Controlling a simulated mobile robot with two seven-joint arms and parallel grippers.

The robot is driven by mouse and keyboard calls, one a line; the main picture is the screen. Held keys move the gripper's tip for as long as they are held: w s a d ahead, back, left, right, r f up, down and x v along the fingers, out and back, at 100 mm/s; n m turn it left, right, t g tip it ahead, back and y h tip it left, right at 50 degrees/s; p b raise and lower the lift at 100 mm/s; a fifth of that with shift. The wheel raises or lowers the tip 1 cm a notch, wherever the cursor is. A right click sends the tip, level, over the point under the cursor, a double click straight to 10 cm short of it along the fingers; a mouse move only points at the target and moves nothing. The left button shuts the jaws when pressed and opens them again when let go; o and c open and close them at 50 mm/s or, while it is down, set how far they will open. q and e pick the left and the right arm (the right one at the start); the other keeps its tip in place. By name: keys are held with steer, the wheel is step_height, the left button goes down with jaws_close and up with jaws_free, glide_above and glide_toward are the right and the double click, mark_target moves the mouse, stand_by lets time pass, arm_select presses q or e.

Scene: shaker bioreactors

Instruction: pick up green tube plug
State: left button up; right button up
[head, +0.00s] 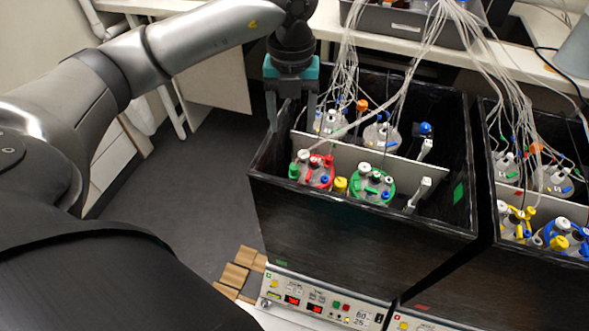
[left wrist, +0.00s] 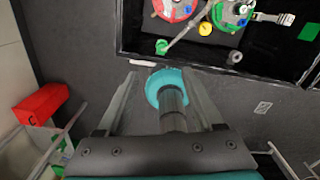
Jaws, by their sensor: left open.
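A small green tube plug (head: 293,170) stands at the left edge of the red-collared bottle (head: 319,175) in the front left of the near black shaker box. In the left wrist view a green plug (left wrist: 161,46) shows at the box's near-left corner, just below the red-collared bottle (left wrist: 175,8). My left gripper (head: 291,116) is open, with its fingers pointing down over the box's left side, above and behind the plug. In the left wrist view the gripper's (left wrist: 158,80) fingers are spread, below the plug in the picture and apart from it. My right gripper is not in view.
A green-collared bottle (head: 372,186) and a yellow cap (head: 340,185) stand beside the red one. A white divider (head: 350,155) and thin tubes from above cross the box. A second box (head: 540,195) stands on the right. A teal round piece (left wrist: 160,76) shows between the fingers, unclear.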

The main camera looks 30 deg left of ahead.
mark_target(294, 166)
arm_select(q)
step_height(294, 166, down, 10)
steer(key=shift+b, duration=0.75)
steer(key=f, duration=0.2)
steer(key=f+b, duration=0.1)
steer(key=f, duration=0.2)
steer(key=shift+w+d, duration=0.1)
steer(key=shift+w, duration=0.1)
steer(key=shift+c, duration=0.2)
jaws_close()
